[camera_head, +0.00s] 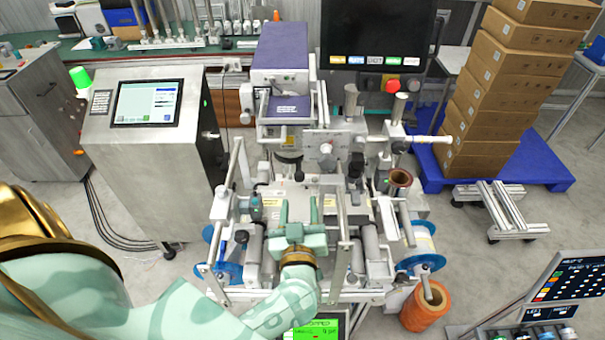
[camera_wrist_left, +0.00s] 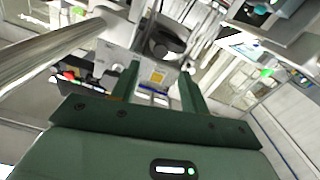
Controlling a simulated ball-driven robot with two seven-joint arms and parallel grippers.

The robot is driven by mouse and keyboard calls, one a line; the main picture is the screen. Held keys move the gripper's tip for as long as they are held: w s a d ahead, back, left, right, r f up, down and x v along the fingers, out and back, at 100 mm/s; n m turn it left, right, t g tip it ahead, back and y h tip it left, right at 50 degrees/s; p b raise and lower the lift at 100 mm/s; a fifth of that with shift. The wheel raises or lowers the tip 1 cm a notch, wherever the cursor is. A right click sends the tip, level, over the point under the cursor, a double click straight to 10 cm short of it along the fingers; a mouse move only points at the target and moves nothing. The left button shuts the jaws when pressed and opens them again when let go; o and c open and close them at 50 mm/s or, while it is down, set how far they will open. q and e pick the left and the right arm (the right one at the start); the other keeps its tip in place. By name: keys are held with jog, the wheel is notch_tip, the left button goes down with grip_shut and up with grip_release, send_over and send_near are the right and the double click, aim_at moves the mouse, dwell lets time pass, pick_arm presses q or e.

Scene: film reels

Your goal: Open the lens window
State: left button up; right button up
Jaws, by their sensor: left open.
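The film reel machine (camera_head: 325,140) stands in front of me, with a purple-topped box unit (camera_head: 283,58) mounted over its middle. I cannot tell for certain which part is the lens window. A dark round part (camera_wrist_left: 166,42) shows beyond the fingers in the left wrist view. My left gripper (camera_head: 298,206) is green, open and empty, low over the front middle of the machine, its fingers pointing away from me. The same left gripper (camera_wrist_left: 158,82) shows both fingers apart in its wrist view, with a plate with a yellow label behind the gap. My right gripper is out of view.
Metal posts and rollers stand close on both sides of the left gripper. Blue reels (camera_head: 222,256) flank the machine. A control cabinet (camera_head: 152,135) is at left, a dark monitor (camera_head: 376,30) behind, and stacked cartons (camera_head: 500,95) at right. Open floor lies between cabinet and machine.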

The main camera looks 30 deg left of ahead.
aim_at(299, 179)
pick_arm(q)
jog(key=x, duration=0.9)
jog(key=shift+w+a, duration=0.3)
jog(key=shift+c, duration=0.4)
